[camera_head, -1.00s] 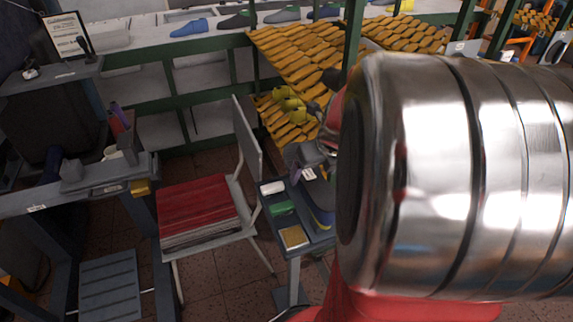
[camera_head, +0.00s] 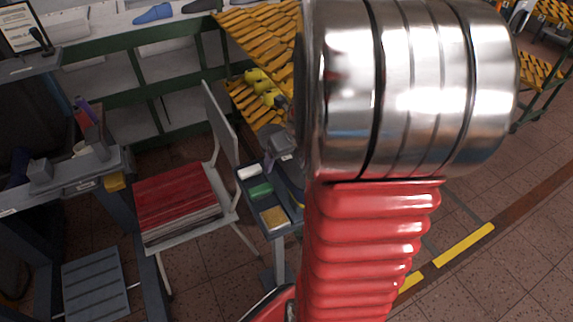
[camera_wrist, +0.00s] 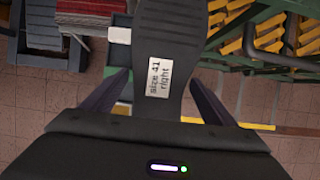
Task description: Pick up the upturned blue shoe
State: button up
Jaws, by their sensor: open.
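The upturned shoe shows in the wrist view as a dark grey sole (camera_wrist: 172,40) facing the camera, with a white label reading "size 41 right". My gripper (camera_wrist: 158,82) is open, with one dark finger on each side of the sole. I cannot tell whether the fingers reach down beside the shoe or stay above it. In the head view only a narrow blue strip of the shoe (camera_head: 296,192) shows on the small table, at the left edge of my arm. The arm hides the rest.
The small blue-grey table (camera_head: 284,229) also bears a white block (camera_head: 248,172), a green block (camera_head: 261,189) and a yellow-brown pad (camera_head: 273,217). A chair with a red stack (camera_head: 178,200) stands close on its left. Yellow slatted racks (camera_head: 262,40) rise behind.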

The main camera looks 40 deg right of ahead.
jog(key=shift+c, duration=0.2)
jog(key=shift+d, duration=0.1)
jog(key=c, duration=1.8)
